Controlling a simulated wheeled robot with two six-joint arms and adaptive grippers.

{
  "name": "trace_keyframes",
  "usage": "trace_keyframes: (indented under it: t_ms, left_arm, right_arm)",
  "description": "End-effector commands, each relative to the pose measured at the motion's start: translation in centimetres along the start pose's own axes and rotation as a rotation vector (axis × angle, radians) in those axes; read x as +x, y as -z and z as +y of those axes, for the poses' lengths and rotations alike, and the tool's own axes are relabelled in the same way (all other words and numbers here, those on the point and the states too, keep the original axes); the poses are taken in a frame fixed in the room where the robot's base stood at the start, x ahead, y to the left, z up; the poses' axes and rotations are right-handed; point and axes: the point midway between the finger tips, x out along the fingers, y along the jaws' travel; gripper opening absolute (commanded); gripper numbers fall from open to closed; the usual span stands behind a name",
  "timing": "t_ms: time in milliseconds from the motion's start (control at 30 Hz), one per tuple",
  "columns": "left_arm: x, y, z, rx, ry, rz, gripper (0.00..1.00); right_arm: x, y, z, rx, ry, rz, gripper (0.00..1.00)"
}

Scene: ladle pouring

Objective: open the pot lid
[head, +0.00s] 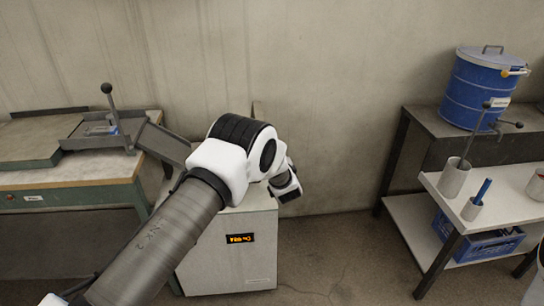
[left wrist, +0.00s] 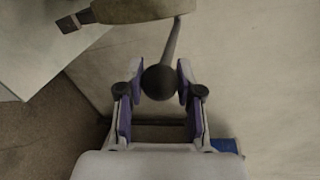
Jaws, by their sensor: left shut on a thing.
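My left arm reaches across the middle of the head view and hides its gripper there. In the left wrist view my left gripper (left wrist: 160,80) is shut on a black ball knob (left wrist: 159,84), with one finger on each side. The knob sits on a thin rod that runs up to an olive-grey piece (left wrist: 135,10), which looks like the pot lid, seen partly. In the head view a thin dark tip (head: 256,110) sticks up behind my arm; I cannot tell whether it is the lid's edge. The pot's opening is hidden. My right gripper is not in view.
A pale cabinet (head: 232,262) with an orange display stands below my arm. A green bench (head: 90,185) with a lever device is at left. At right, a white table (head: 500,205) carries cups, and a dark bench (head: 435,122) bears a blue drum (head: 478,90).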

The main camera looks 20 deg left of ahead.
Motion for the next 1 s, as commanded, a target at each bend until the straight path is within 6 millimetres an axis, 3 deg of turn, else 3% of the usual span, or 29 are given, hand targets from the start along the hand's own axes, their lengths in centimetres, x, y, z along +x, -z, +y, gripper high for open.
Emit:
trace_keyframes:
  t_ms: [267, 300, 333, 367, 733, 867, 1000]
  left_arm:
    - [0.0, -0.1, -0.2, -0.001, 0.003, -0.001, 0.0]
    - [0.0, -0.1, -0.2, -0.002, 0.003, -0.001, 0.46]
    - [0.0, -0.1, -0.1, -0.002, 0.003, -0.001, 0.57]
    - [0.0, -0.1, -0.1, -0.002, 0.002, -0.001, 0.61]
    - [-0.6, 0.1, 0.0, 0.0, -0.001, 0.002, 0.61]
    - [-2.7, 0.1, -0.1, 0.002, -0.001, 0.003, 0.61]
    - [-6.4, 0.1, -0.1, 0.004, 0.001, 0.003, 0.61]
  right_arm:
    - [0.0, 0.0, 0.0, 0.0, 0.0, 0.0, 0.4]
    - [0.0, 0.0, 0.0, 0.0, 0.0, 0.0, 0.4]
    - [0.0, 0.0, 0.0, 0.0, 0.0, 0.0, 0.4]
    - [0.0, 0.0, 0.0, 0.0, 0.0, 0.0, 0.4]
    - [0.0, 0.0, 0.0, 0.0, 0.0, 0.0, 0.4]
    - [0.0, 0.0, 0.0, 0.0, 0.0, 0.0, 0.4]
    - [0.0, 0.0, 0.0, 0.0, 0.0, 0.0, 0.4]
